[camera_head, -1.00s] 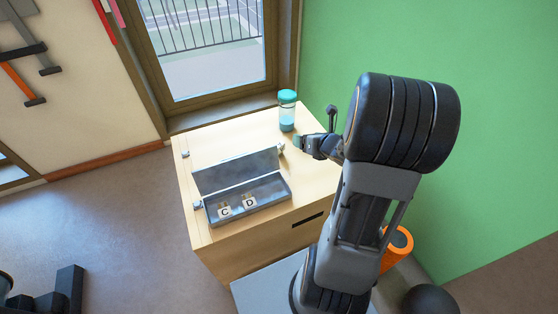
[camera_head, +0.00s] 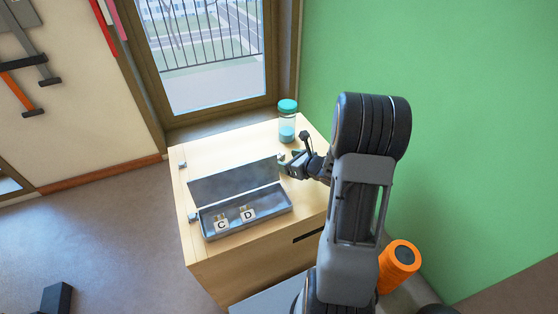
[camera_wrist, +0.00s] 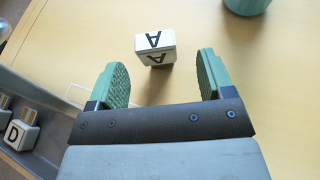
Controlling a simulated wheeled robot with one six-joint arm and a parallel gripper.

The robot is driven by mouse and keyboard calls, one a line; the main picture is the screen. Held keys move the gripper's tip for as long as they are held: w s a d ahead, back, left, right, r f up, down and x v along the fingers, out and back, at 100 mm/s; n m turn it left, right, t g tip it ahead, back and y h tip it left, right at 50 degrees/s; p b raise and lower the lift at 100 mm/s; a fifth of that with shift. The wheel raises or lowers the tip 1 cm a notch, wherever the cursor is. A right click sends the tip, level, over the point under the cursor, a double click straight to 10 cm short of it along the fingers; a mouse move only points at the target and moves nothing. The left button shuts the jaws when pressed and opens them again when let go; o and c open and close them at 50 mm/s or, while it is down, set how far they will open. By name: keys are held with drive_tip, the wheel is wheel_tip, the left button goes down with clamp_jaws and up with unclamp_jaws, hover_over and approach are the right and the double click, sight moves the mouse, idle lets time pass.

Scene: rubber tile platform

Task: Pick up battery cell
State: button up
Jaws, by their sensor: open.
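A white battery cell marked A (camera_wrist: 155,50) stands on the wooden top, seen in the wrist view just beyond the fingertips and roughly midway between them. My gripper (camera_wrist: 161,76) is open with green pads, and nothing is between the pads. In the head view my gripper (camera_head: 290,164) is low over the cabinet top, right of the open case; I cannot make out cell A there. Cells marked C (camera_head: 221,225) and D (camera_head: 248,215) sit in the case; D also shows in the wrist view (camera_wrist: 16,134).
The grey open case (camera_head: 275,199) lies on the wooden cabinet (camera_head: 215,152), its lid raised at the back. A teal-lidded jar (camera_head: 287,121) stands behind my gripper and shows at the wrist view's top right (camera_wrist: 247,5). A green wall is at right.

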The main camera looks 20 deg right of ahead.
sight(282, 159)
drive_tip(key=shift+b+x, duration=0.3)
drive_tip(key=shift+x, duration=2.35)
drive_tip(key=shift+a+r, duration=0.1)
drive_tip(key=shift+a, duration=0.05)
drive_tip(key=c, duration=1.1)
